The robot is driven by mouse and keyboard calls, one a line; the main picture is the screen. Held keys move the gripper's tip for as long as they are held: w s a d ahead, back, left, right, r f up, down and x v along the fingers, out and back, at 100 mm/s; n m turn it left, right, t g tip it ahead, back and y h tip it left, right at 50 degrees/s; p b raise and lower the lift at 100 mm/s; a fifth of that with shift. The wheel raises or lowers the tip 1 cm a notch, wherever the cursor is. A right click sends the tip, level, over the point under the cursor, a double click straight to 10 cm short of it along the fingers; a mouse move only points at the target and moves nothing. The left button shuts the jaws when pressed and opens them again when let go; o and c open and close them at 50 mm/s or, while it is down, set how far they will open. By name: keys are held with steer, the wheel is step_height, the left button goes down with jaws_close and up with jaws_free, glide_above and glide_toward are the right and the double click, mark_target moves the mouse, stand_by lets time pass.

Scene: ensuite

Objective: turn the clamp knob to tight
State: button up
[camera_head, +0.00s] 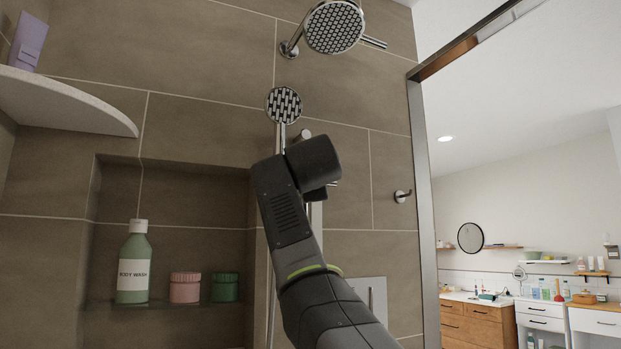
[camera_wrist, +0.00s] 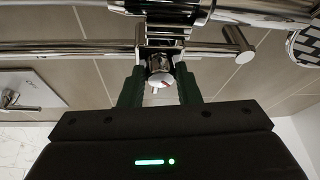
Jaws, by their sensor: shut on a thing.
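The clamp knob (camera_wrist: 159,64) is a small chrome knob with a small red mark on its lower face. It shows in the wrist view at the middle, below the chrome clamp body (camera_wrist: 163,33) on the rail. My gripper (camera_wrist: 160,76) has its two green fingers on either side of the knob, shut on it. The knob's setting cannot be read clearly. In the head view my dark arm covers the clamp knob and my fingers. The hand shower (camera_head: 284,105) sits above my arm on the slide bar (camera_head: 316,215).
The overhead shower (camera_head: 334,27) hangs above. A chrome wall hook (camera_head: 402,196) is at right, beside the metal screen frame (camera_head: 424,200). A niche at left holds a body wash bottle (camera_head: 133,265), a pink jar (camera_head: 185,288) and a green jar (camera_head: 225,288). A corner shelf (camera_head: 70,105) juts out above.

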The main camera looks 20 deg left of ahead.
steer(key=o, duration=1)
steer(key=shift+c, duration=0.2)
steer(key=b+v, duration=0.4)
steer(key=v, duration=1)
steer(key=shift+w+r, duration=0.1)
steer(key=shift+w, duration=0.05)
steer(key=p+x, duration=0.4)
steer(key=x, duration=0.9)
steer(key=shift+w+a, duration=0.25)
steer(key=shift+w, duration=0.05)
steer(key=shift+s, duration=0.1)
